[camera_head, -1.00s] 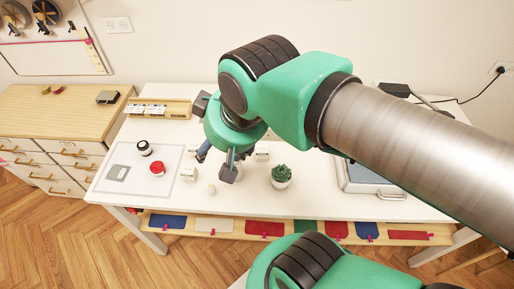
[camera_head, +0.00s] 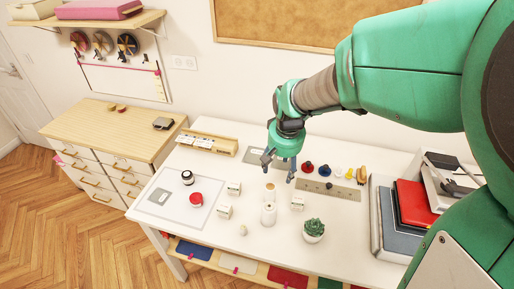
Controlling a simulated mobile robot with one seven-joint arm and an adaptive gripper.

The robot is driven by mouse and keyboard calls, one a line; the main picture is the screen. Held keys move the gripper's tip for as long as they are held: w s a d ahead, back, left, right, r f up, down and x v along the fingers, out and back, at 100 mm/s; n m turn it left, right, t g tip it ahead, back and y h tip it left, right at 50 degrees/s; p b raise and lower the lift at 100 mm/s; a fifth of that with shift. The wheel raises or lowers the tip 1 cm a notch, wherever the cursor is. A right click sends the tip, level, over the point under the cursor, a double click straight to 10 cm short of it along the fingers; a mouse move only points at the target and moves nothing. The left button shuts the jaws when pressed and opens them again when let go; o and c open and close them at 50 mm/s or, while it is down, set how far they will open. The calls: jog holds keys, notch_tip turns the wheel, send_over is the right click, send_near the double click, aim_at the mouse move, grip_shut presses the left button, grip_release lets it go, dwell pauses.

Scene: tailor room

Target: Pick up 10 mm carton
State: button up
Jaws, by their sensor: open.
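Three small white cartons stand on the white table (camera_head: 335,235): one at the back left (camera_head: 233,188), one at the front left (camera_head: 224,211) and one to the right (camera_head: 297,203). Their markings are too small to read, so I cannot tell which is the 10 mm one. My gripper (camera_head: 278,171) is open and empty, pointing down over the back middle of the table. In the picture it is above and between the back left and right cartons, apart from both.
Two white cylinders (camera_head: 268,214) stand between the cartons. A potted plant (camera_head: 313,230) is at the front right. A red-topped jar (camera_head: 196,199) and dark-topped jar (camera_head: 187,178) are on a mat at left. Spools (camera_head: 324,170) stand behind; books (camera_head: 413,205) lie at right.

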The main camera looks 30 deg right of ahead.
aim_at(298, 199)
jog(key=d+f+m+g+p, duration=0.1)
jog(key=d+f+m+p, duration=0.1)
jog(key=d+f, duration=0.9)
notch_tip(298, 199, down, 3)
jog(key=shift+w+r+m+g+y, duration=0.2)
jog(key=shift+m+g+y, duration=0.1)
jog(key=shift+m+g, duration=0.15)
jog(key=shift+f, duration=4.3)
jog(key=shift+f, duration=0.1)
jog(key=shift+d+f+b, duration=0.1)
jog(key=shift+f+b, duration=0.3)
jog(key=shift+f, duration=2.1)
jog(key=c, duration=1.4)
